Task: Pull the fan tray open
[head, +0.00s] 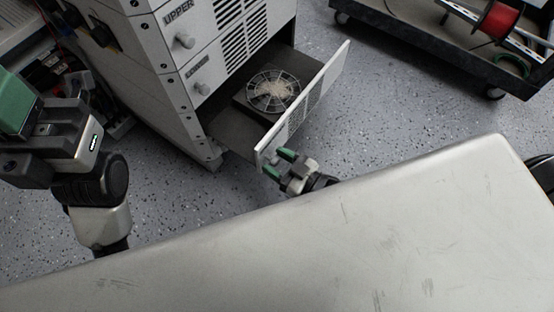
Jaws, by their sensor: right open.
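The fan tray (314,97) is pulled well out of the grey cabinet (195,75) like a drawer. A round fan with a wire guard (272,90) sits inside it. My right gripper (279,162) is open at the lower left end of the tray's front panel, its green fingers close to the panel. The tray's handle is largely hidden there, and I cannot tell whether the fingers touch it. My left gripper (18,105) is at the left edge, with a green part showing; its fingertips are not clear.
A dark cart (435,40) with a red cable spool (497,22) stands at the upper right. A large pale metal surface (300,240) fills the foreground. Speckled floor lies clear between the tray and the cart.

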